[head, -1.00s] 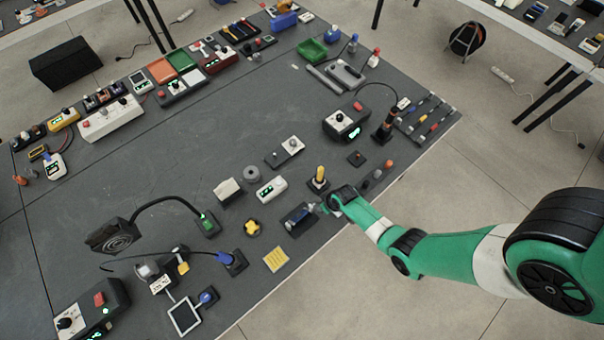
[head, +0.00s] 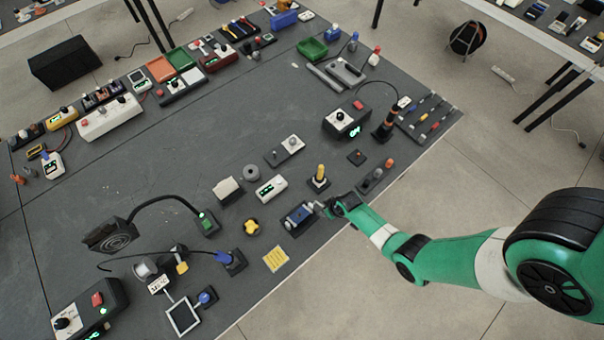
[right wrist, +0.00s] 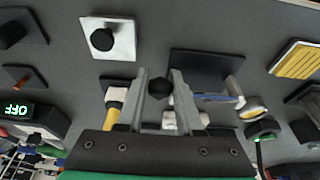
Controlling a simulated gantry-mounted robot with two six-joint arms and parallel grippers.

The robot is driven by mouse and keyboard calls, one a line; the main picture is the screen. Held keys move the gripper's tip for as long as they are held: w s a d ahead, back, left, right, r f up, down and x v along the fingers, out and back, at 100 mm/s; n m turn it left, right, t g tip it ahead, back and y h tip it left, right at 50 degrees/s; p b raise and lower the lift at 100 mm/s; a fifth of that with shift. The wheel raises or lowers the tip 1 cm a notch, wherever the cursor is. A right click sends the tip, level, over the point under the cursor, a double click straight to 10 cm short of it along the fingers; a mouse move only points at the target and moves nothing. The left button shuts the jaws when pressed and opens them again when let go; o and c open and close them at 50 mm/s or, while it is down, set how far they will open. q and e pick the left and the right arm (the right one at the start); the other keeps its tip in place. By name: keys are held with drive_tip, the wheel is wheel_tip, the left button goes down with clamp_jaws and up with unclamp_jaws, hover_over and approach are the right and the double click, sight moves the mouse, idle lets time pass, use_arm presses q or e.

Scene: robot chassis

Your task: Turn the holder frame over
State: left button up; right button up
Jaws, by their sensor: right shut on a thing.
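The holder frame (head: 297,215) is a small blue-and-grey panel over a dark base near the table's front edge in the head view. Its blue face shows upward there. In the right wrist view the dark base plate (right wrist: 205,66) lies beyond the fingers and a thin blue edge (right wrist: 215,98) shows beside them. My right gripper (head: 320,206) is at the right end of the frame. In the right wrist view its two fingers (right wrist: 158,88) are closed around a dark knob at the frame's end. My left gripper is in neither view.
A yellow-handled part (head: 319,176) stands just behind the gripper. A yellow knob (head: 252,226) and a yellow ribbed pad (head: 276,259) lie left and front. A white plate with a black knob (right wrist: 103,39) is near. The table's middle-left is clear.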

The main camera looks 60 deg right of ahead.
drive_tip(key=shift+s+a+f+b, duration=0.1)
drive_tip(key=shift+s+f+b, duration=0.25)
drive_tip(key=shift+f+b, duration=0.35)
drive_tip(key=shift+f, duration=0.15)
drive_tip(key=shift+s+f+b, duration=0.1)
drive_tip(key=shift+f+b, duration=0.55)
drive_tip(key=shift+f, duration=0.2)
drive_tip(key=o, duration=0.7)
drive_tip(key=shift+r, duration=0.1)
